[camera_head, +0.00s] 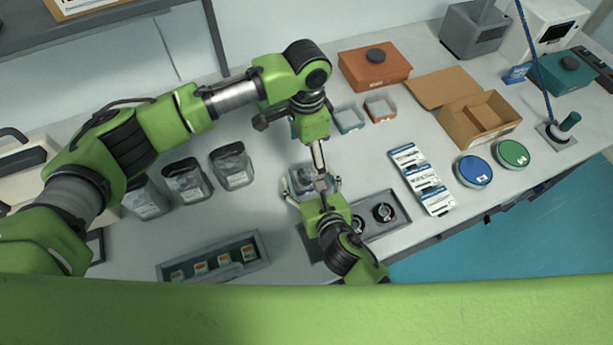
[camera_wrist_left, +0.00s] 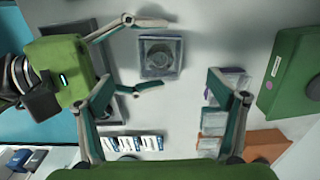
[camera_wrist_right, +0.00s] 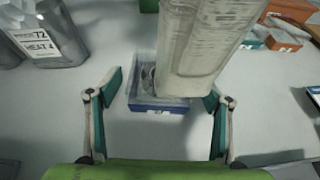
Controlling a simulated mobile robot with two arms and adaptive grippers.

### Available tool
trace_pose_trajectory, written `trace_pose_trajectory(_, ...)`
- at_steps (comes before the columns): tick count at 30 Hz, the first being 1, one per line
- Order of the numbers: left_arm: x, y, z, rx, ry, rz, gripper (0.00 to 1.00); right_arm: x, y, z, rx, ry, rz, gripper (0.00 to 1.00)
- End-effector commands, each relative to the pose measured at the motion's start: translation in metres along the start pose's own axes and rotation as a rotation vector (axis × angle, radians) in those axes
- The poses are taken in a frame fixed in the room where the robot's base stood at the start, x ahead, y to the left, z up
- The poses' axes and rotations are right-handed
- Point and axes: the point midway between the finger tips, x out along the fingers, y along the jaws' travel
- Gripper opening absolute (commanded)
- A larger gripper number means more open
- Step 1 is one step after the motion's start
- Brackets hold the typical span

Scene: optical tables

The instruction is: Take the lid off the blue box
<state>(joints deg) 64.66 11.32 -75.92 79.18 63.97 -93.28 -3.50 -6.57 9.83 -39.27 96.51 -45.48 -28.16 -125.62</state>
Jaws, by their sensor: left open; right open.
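The blue box (camera_wrist_right: 160,103) stands on the table between the spread fingers of my right gripper (camera_wrist_right: 161,88). Its rim is blue and its top looks clear. In the left wrist view the box (camera_wrist_left: 161,57) shows from above, seemingly covered. In the head view the box (camera_head: 299,180) is partly hidden by my grippers. My right gripper (camera_head: 313,190) is open around it, with gaps to its sides. My left gripper (camera_head: 319,172) points down over the box, open and empty. A pale close part, likely my left gripper's, hides the box's right side in the right wrist view.
Several grey bags (camera_head: 184,181) and a slotted tray (camera_head: 215,258) lie to the left. A dark two-hole holder (camera_head: 401,208) is close on the right. Small teal (camera_head: 349,120) and orange (camera_head: 380,110) bins stand behind. White-labelled packs (camera_head: 420,178) lie right.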

Motion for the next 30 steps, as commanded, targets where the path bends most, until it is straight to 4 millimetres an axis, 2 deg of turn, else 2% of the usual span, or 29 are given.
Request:
trace_pose_trajectory(1, 0.0, 0.0, 0.0, 0.0, 0.0, 0.0, 0.87, 0.0, 0.0, 0.0, 0.0, 0.0, 0.0, 0.72)
trace_pose_trajectory(6, 0.0, 0.0, 0.0, 0.0, 0.0, 0.0, 0.87, 0.0, 0.0, 0.0, 0.0, 0.0, 0.0, 0.28)
trace_pose_trajectory(8, 0.0, 0.0, 0.0, 0.0, 0.0, 0.0, 0.87, 0.0, 0.0, 0.0, 0.0, 0.0, 0.0, 0.14)
trace_pose_trajectory(10, -0.001, 0.0, 0.0, 0.001, 0.0, 0.0, 0.74, 0.0, 0.0, 0.0, 0.0, 0.0, 0.0, 0.14)
trace_pose_trajectory(11, -0.002, 0.0, -0.001, 0.003, 0.001, 0.0, 0.72, 0.0, 0.0, 0.0, 0.0, 0.001, 0.0, 0.14)
trace_pose_trajectory(18, -0.036, 0.001, -0.003, 0.068, 0.004, 0.0, 0.72, 0.0, 0.0, -0.001, 0.0, 0.001, 0.0, 0.14)
trace_pose_trajectory(21, -0.045, 0.001, -0.001, 0.086, 0.001, 0.001, 0.72, 0.0, 0.0, -0.001, 0.0, 0.001, 0.0, 0.14)
trace_pose_trajectory(26, -0.035, 0.0, 0.001, 0.092, -0.003, 0.002, 0.72, 0.0, 0.0, -0.001, 0.0, 0.001, 0.0, 0.14)
trace_pose_trajectory(30, -0.01, 0.001, 0.001, 0.092, -0.003, 0.003, 0.72, 0.0, 0.0, -0.001, 0.0, 0.001, 0.0, 0.14)
